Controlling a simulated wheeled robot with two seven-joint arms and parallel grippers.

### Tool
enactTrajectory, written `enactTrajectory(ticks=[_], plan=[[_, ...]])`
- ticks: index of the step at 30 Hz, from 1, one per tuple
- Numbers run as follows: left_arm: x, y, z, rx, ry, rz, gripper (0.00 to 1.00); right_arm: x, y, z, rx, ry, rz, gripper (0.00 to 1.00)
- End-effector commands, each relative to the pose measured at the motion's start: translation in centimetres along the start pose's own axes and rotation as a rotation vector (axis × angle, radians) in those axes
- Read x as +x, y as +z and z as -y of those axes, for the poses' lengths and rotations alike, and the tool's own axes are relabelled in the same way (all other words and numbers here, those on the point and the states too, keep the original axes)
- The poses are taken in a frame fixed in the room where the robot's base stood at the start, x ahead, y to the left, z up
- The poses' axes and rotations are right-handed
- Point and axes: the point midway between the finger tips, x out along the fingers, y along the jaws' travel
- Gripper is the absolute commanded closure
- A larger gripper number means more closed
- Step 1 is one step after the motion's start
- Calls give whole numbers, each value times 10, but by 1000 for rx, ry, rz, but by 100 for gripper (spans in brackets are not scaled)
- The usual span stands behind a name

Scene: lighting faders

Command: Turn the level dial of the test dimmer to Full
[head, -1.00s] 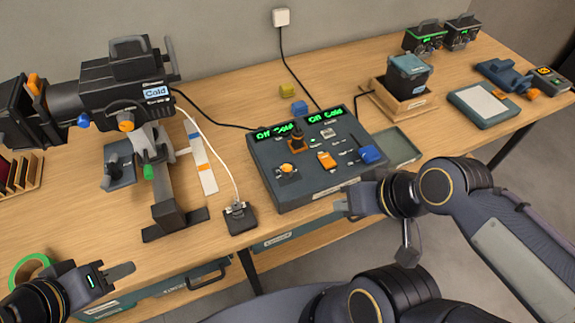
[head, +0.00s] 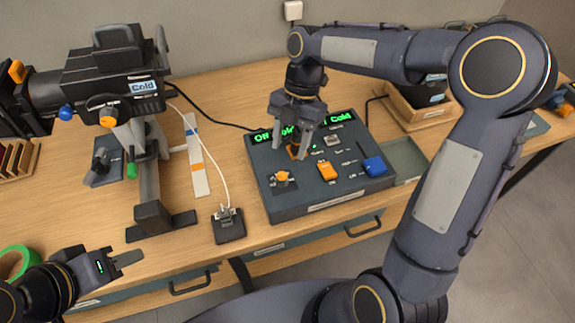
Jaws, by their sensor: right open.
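The control box (head: 330,205) stands on the bench with a green-lit display along its back edge, partly hidden by my gripper; parts of "Off" and "Cold" read there. An orange knob (head: 282,178) sits on a dark plate at its front left. An orange block-like control (head: 327,170) and a blue one (head: 374,166) are further right. Another orange control (head: 294,151) is partly hidden under my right gripper. I cannot read which is the level dial. My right gripper (head: 297,142) is open, pointing down over that control; contact cannot be told. My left gripper (head: 128,259) is low at left, away from the box.
A spotlight (head: 115,75) on a stand fills the left; its white cable runs to a small dark socket block (head: 228,224). A green tape roll (head: 18,262) is by my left gripper. A wooden tray (head: 418,112) and my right arm bound the right side.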

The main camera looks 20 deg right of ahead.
Motion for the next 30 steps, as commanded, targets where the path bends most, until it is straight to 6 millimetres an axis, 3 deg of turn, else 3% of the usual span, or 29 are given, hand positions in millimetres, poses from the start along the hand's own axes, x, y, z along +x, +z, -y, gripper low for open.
enactTrajectory(ticks=[5,18,29,30], plan=[[-1,0,0,0,0,0,64,13,1,-4,-56,-14,-13,53],[-6,-3,-3,0,0,0,64,75,1,-3,-51,-13,-11,53],[-6,-3,-3,0,0,0,64,81,1,-3,-50,-10,-10,53],[-6,-3,-3,0,0,0,64,81,1,-3,-50,-10,-10,58]])
